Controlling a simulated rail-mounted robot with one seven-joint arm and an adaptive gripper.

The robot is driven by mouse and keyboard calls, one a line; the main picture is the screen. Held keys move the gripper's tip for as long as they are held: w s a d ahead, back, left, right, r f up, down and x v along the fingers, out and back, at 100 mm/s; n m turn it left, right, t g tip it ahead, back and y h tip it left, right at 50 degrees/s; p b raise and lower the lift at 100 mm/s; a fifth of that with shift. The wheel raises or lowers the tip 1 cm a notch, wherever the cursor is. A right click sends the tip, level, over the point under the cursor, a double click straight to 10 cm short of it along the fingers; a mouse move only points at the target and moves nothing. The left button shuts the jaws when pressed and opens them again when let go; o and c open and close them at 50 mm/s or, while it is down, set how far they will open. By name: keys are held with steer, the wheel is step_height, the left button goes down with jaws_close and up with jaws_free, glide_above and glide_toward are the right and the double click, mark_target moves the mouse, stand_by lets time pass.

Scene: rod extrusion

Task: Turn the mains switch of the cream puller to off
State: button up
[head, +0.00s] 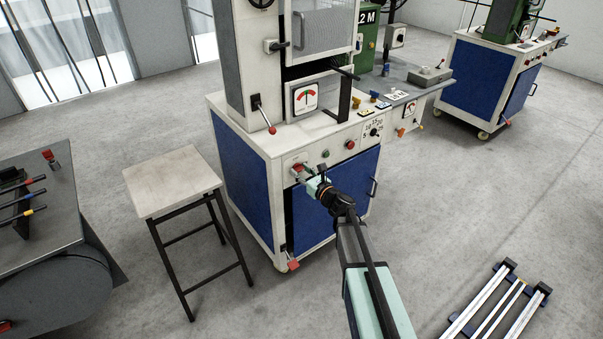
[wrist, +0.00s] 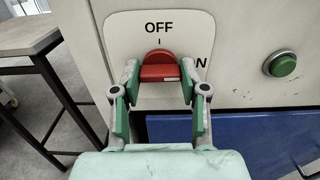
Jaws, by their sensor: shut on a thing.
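The cream puller (head: 268,150) is a cream cabinet with blue panels. Its mains switch is a red knob (wrist: 159,66) on a pale plate (wrist: 117,24), with "OFF" printed above it and "ON" partly hidden at its right. The knob's bar lies roughly level across the picture; I cannot tell which way its pointer faces. My gripper (wrist: 159,76) has its green-padded fingers closed on the knob's left and right ends. In the head view my gripper (head: 305,176) is at the front panel and partly covers the switch.
A green button (wrist: 281,64) sits right of the switch. A blue door (wrist: 240,135) is below it. A stool (head: 174,182) stands left of the cabinet, and a floor rack (head: 497,308) lies at the lower right. The floor between is clear.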

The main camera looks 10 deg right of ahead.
steer(key=shift+f+b, duration=0.1)
steer(key=shift+b, duration=0.2)
steer(key=n+b, duration=0.2)
steer(key=b, duration=0.1)
steer(key=n+b, duration=0.1)
steer(key=b, duration=0.2)
steer(key=shift+f+n, duration=0.3)
steer(key=shift+n, duration=0.1)
steer(key=n+b, duration=0.6)
steer(key=b, duration=0.3)
steer(key=shift+b, duration=0.4)
steer(key=n+b, duration=0.5)
steer(key=b, duration=0.2)
steer(key=shift+r, duration=0.15)
steer(key=n+b, duration=0.3)
steer(key=shift+r, duration=0.25)
steer(key=o, duration=1.1)
steer(key=shift+o, duration=0.2)
